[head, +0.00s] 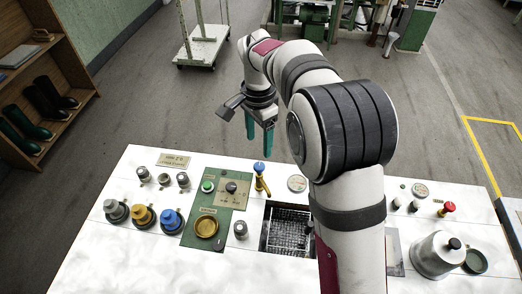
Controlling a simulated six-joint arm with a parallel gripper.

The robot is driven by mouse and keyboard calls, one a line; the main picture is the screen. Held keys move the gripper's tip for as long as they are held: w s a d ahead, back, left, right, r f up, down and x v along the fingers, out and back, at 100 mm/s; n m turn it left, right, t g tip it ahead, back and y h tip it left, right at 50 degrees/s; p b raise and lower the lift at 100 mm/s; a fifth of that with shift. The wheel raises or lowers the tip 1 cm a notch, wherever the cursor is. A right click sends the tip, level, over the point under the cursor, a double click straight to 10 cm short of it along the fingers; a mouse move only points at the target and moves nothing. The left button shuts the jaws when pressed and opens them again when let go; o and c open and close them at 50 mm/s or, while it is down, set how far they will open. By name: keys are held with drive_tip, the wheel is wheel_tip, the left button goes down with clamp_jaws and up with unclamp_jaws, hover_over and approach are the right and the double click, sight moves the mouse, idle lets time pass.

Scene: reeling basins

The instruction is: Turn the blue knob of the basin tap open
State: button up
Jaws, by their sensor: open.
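The basin tap (261,183) is a brass-coloured post with a blue knob (259,167) on top. It stands on the white bench behind the sunken basin (287,246), near its left corner. My gripper (259,146) has teal fingers pointing down and appears just above the blue knob in the picture. The fingers are apart, with nothing between them. I cannot tell the exact gap to the knob. My arm hides the right part of the basin.
On the bench's left stand grey, yellow and blue valve knobs (172,220) and a green control panel (223,209) with a brass dish (206,227). At right are a red-topped knob (448,208) and a metal pot (437,256). A trolley (202,45) stands on the floor behind.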

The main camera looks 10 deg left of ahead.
sight(259, 165)
wheel_tip(259, 165, down, 9)
drive_tip(key=shift+f, duration=0.1)
clamp_jaws()
idle(0.3)
